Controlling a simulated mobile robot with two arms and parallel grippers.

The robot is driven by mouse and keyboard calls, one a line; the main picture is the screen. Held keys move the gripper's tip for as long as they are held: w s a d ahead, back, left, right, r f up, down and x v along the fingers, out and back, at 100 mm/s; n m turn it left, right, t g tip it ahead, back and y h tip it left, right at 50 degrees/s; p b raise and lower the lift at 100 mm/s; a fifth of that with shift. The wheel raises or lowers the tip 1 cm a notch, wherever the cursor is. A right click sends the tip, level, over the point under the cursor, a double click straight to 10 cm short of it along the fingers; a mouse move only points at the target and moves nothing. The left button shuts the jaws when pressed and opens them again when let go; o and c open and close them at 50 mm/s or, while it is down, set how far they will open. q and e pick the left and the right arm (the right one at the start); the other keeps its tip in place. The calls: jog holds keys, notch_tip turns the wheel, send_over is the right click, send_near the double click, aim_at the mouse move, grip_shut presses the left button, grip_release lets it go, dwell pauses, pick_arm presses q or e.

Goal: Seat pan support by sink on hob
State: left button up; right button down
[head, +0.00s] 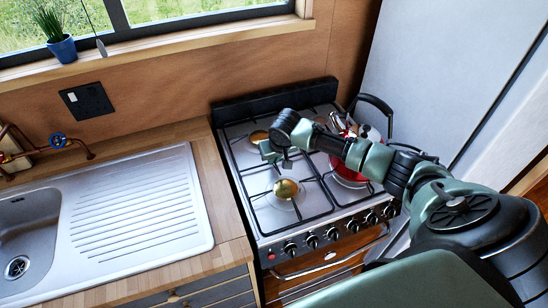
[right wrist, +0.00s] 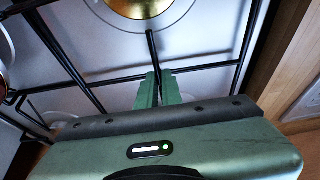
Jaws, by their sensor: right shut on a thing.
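The hob (head: 246,186) is a steel gas hob to the right of the sink (head: 28,235). A black wire pan support (head: 298,222) lies over its left burners, level or nearly so. I cannot tell whether all its feet rest on the hob. My right gripper (head: 276,153) reaches over the hob from the right, on the support's left part. In the right wrist view its green fingers (right wrist: 157,88) are shut on a black bar of the pan support (right wrist: 205,70). The fingertips partly hide that bar. My left gripper is not in view.
A red kettle (head: 346,168) stands on the hob's right side, partly behind my right arm. Brass burners (head: 285,188) show under the support. Knobs (head: 331,233) line the hob's front. The drainer (head: 140,210) is clear. A wooden wall rises behind.

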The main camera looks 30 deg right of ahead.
jog(key=shift+w+f, duration=0.1)
jog(key=shift+f, duration=0.2)
dwell(0.7)
jog(key=shift+w+p, duration=0.1)
jog(key=shift+p, duration=0.2)
dwell(0.6)
jog(key=c, duration=1.6)
grip_release()
jog(key=shift+o, duration=0.5)
jog(key=shift+f, duration=0.1)
jog(key=shift+s+f, duration=0.15)
jog(key=shift+s, duration=0.1)
jog(key=shift+b+v, duration=0.65)
jog(key=shift+v, duration=3.35)
jog(key=shift+w, duration=0.1)
